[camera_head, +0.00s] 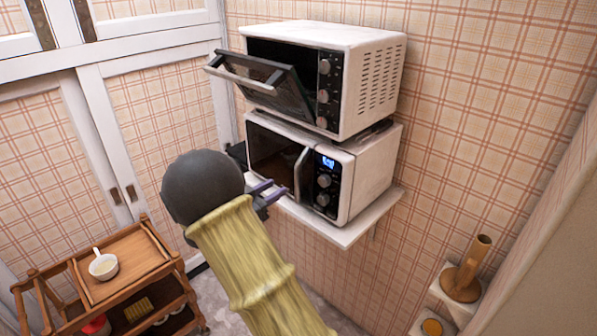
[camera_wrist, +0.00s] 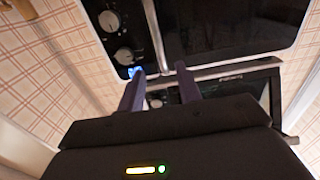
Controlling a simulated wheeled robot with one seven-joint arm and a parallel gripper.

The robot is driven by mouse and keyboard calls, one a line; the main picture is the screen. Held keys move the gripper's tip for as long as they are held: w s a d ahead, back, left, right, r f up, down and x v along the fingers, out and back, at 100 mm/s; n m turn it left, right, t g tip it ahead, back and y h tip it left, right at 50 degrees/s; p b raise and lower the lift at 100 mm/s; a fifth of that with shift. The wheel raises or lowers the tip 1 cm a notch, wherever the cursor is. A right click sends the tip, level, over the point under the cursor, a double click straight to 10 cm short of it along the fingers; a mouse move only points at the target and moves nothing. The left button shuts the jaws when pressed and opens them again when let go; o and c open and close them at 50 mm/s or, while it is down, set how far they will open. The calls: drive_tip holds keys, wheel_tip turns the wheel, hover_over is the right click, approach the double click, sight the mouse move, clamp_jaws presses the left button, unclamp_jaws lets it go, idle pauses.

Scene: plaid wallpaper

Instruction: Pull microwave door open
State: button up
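The white microwave (camera_head: 360,172) sits on a wall shelf in the head view, with a dark door (camera_head: 272,155), a lit blue display and two knobs. Its door looks shut. The upright pale handle (camera_head: 302,168) is at the door's right edge, beside the control panel. My gripper (camera_head: 276,188) is in front of the microwave, close to the lower part of the handle. In the wrist view, my gripper (camera_wrist: 162,82) has its two purple fingers apart with nothing held. The handle (camera_wrist: 154,32) runs into the gap between them in the picture; contact cannot be told.
A white toaster oven (camera_head: 350,75) stands on top of the microwave, its door (camera_head: 265,85) tilted open and jutting forward. The shelf (camera_head: 345,235) edge lies below. A wooden cart (camera_head: 130,262) with a bowl stands at lower left. White-framed plaid cabinet doors (camera_head: 160,110) are at left.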

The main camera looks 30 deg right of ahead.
sight(295, 175)
drive_tip(key=p+x, duration=0.2)
drive_tip(key=x, duration=0.8)
drive_tip(key=shift+d, duration=0.15)
drive_tip(key=shift+w+a, duration=0.1)
drive_tip(key=shift+a, duration=0.25)
drive_tip(key=shift+d, duration=0.15)
clamp_jaws()
